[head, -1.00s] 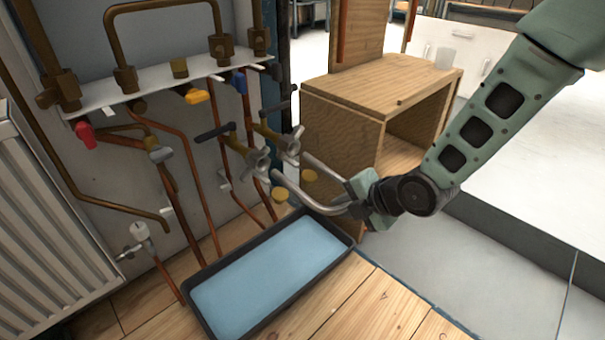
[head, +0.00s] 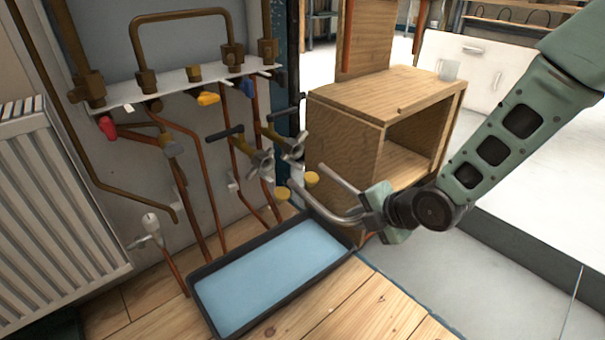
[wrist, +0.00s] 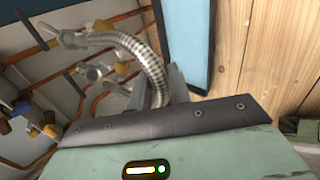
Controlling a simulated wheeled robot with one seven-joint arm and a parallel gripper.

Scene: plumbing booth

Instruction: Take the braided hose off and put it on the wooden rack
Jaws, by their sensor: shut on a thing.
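The braided hose (head: 350,216) is a silvery U-shaped bend. My gripper (head: 370,212) is shut on its curved part, and both open ends point left towards the valves. In the head view the ends show a small gap from the two wing-handled valves (head: 262,162) and (head: 294,148). In the wrist view the hose (wrist: 150,65) arcs from my gripper (wrist: 175,88) to the upper left, where one end overlaps a grey wing handle (wrist: 62,37); the other end is hard to make out. A wooden rack-like frame (head: 530,22) with dark loops stands far back right.
A blue-bottomed tray (head: 215,305) lies on the floor below the valves. Copper pipes and a radiator (head: 55,195) are at left. Grey floor at right is clear.

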